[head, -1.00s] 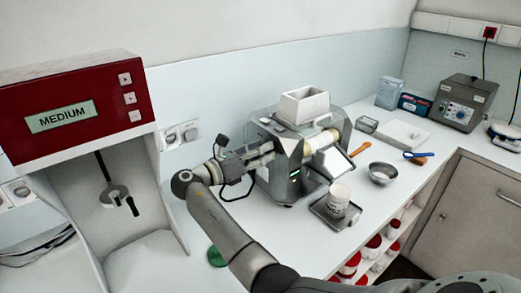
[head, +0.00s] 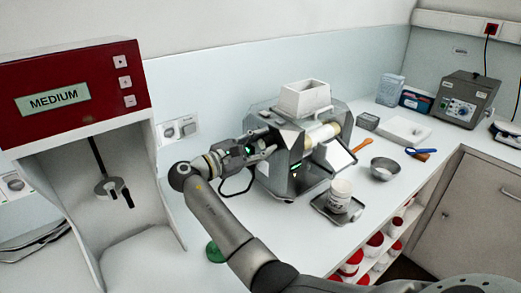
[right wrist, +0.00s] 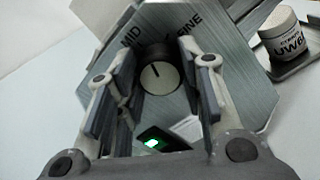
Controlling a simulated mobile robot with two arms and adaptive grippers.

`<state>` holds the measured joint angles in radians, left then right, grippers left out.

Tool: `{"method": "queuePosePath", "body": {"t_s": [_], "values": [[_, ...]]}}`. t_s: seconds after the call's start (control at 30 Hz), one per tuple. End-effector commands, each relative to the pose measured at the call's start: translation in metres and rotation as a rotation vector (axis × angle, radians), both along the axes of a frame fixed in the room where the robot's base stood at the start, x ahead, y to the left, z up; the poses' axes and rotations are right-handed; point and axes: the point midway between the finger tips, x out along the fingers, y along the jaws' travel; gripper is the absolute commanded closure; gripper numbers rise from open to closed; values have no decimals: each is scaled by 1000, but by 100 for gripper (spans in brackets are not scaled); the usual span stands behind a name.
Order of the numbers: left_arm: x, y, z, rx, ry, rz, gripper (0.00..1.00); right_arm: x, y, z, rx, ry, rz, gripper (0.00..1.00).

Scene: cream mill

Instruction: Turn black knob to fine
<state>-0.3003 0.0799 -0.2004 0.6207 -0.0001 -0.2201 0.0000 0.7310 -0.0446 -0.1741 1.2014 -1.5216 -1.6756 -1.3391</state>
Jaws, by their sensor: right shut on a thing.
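The cream mill (head: 292,165) is a grey metal machine with a white hopper on top, standing on the bench. Its black knob (right wrist: 160,77) shows in the right wrist view, with a pale face and a dark pointer line. The line points up and slightly left, nearer the MID label (right wrist: 131,37) than the FINE label (right wrist: 188,26). My right gripper (head: 272,149) is at the mill's left end, its fingers on both sides of the knob and shut on it. The gripper hides the knob in the head view. My left gripper is not in view.
A red-topped machine (head: 72,95) reading MEDIUM stands at the left. A white jar (head: 340,194) stands on a tray in front of the mill. A metal bowl (head: 385,168) and an orange spatula (head: 361,144) lie to the right. The bench's front edge is near.

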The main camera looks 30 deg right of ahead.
Motion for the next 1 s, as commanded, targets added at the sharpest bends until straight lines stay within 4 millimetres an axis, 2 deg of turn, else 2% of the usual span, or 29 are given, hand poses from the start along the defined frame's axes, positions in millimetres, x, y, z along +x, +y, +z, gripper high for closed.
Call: {"method": "queuePosePath", "body": {"t_s": [0.03,0.5,0.7,1.0], "values": [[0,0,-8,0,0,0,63,0,0,-5,6,-45,0,88],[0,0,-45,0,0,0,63,0,0,-5,38,-449,-2,88],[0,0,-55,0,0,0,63,0,0,-4,47,-561,-2,88],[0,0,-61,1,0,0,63,0,0,-3,53,-640,-2,88]]}}
